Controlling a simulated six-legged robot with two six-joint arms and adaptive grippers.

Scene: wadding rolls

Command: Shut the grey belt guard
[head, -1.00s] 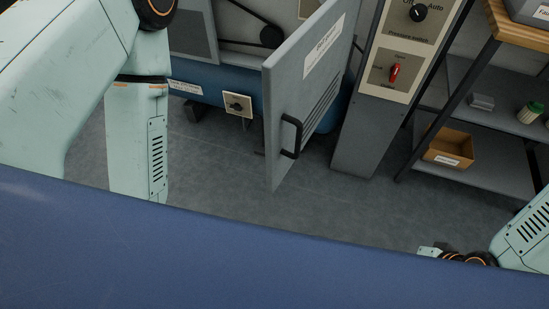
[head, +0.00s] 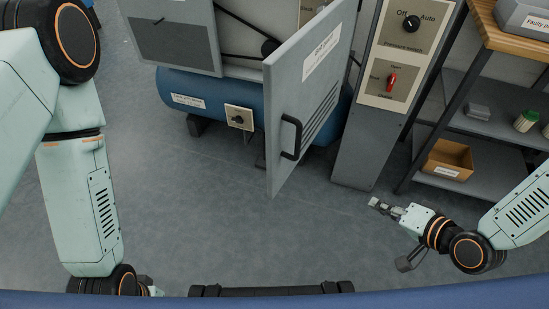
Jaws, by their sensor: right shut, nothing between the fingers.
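The grey belt guard (head: 315,75) stands open as a door panel, swung out towards me from the blue compressor. Its near free edge is on the left, and its far edge runs back to the right. My right gripper (head: 374,202) is shut and empty, low over the floor, to the right of the handle and apart from the guard. My left arm comes down at the left; its gripper fingers are hidden at the bottom edge.
A grey control post (head: 358,150) with a pressure switch and red lever stands right of the guard. A shelf unit at right holds a cardboard box (head: 449,160). The blue tank (head: 190,92) lies behind. The floor before the guard is clear.

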